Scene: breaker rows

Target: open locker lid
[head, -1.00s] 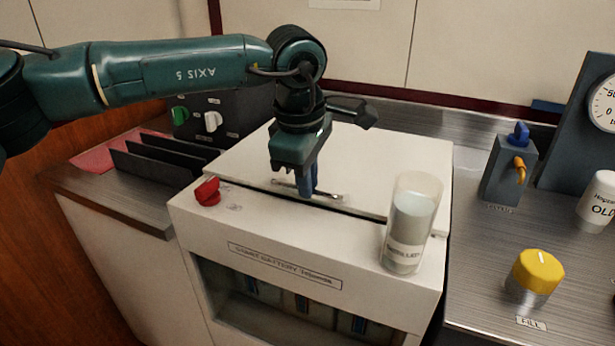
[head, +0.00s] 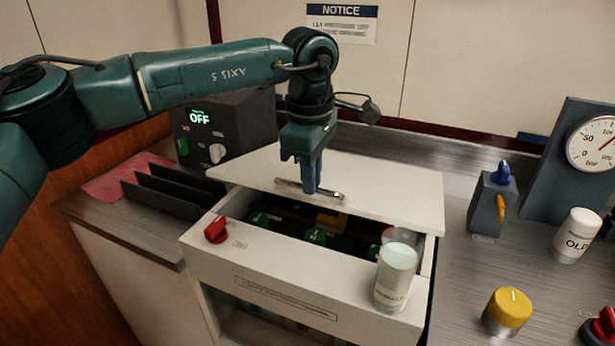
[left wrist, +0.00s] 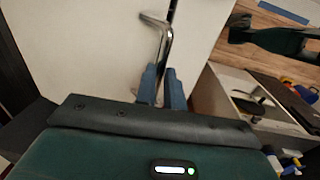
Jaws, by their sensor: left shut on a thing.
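The white locker lid (head: 400,195) stands partly raised at its front edge, with a dark gap under it. A metal bar handle (head: 290,184) runs along the lid's front; it also shows in the left wrist view (left wrist: 160,32). My left gripper (head: 311,190) is shut on the handle, its blue fingers pointing down. In the left wrist view the blue fingers (left wrist: 161,88) close around the handle's end. Inside the open locker I see green caps (head: 316,236) and a yellow piece (head: 330,220).
A clear cylinder of pale liquid (head: 395,275) stands on the locker's front right ledge, close to the opening. A red knob (head: 215,230) is at the front left. Black upright plates (head: 160,195) stand left; a yellow knob (head: 508,308) and a white bottle (head: 575,238) stand right.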

